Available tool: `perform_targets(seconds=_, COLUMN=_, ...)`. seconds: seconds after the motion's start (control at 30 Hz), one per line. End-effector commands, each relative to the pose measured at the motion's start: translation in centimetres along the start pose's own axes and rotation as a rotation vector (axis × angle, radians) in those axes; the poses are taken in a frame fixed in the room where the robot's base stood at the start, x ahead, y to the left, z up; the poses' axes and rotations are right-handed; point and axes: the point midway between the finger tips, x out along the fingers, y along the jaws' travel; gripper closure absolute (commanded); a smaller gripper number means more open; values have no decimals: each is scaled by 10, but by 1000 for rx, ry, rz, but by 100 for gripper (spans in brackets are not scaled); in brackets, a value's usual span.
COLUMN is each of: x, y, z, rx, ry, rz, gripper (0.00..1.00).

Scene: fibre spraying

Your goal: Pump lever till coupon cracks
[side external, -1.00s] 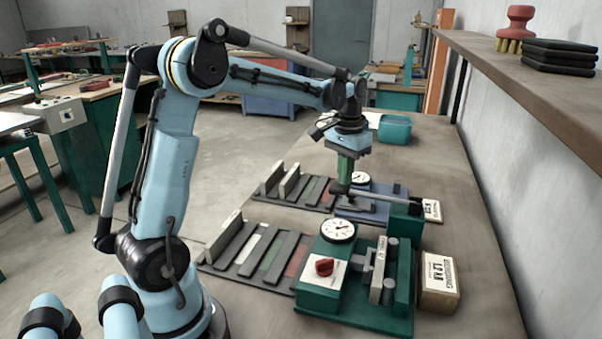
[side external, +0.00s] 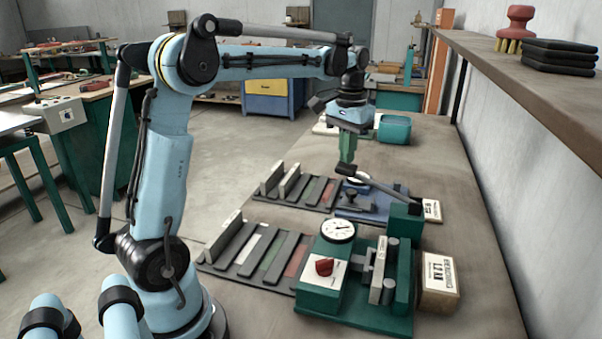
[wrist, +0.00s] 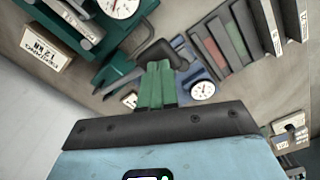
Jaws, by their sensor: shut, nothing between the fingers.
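The lever (side external: 385,184) is a grey bar with a thick black grip, rising at a slant from a green block (side external: 404,222) beside the blue-based far unit (side external: 362,207). My gripper (side external: 345,170) points down with its green fingers shut and empty, at the lever's black grip end. In the wrist view the fingertips (wrist: 157,66) overlap the black grip (wrist: 160,53); whether they touch is unclear. The far unit's round white dial (wrist: 202,90) shows there, with its reading too small to tell. I cannot make out a coupon or any crack.
A green unit (side external: 402,307) with a dial (side external: 338,229) and red knob (side external: 325,266) stands nearer. Slotted racks (side external: 262,256) with upright pale slabs lie left. Labelled boxes (side external: 439,281) stand right. A teal bin (side external: 394,129) is behind; a shelf (side external: 520,72) overhangs the right.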

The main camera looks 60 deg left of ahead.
Motion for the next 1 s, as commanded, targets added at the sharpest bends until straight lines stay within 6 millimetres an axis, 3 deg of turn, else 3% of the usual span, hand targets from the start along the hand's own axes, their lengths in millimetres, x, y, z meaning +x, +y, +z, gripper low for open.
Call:
perform_targets(seconds=0.47, x=4, y=0, z=0, rx=0, ry=0, rz=0, gripper=100)
perform_targets(seconds=1.0, x=48, y=0, z=0, rx=1, ry=1, rz=1, gripper=100)
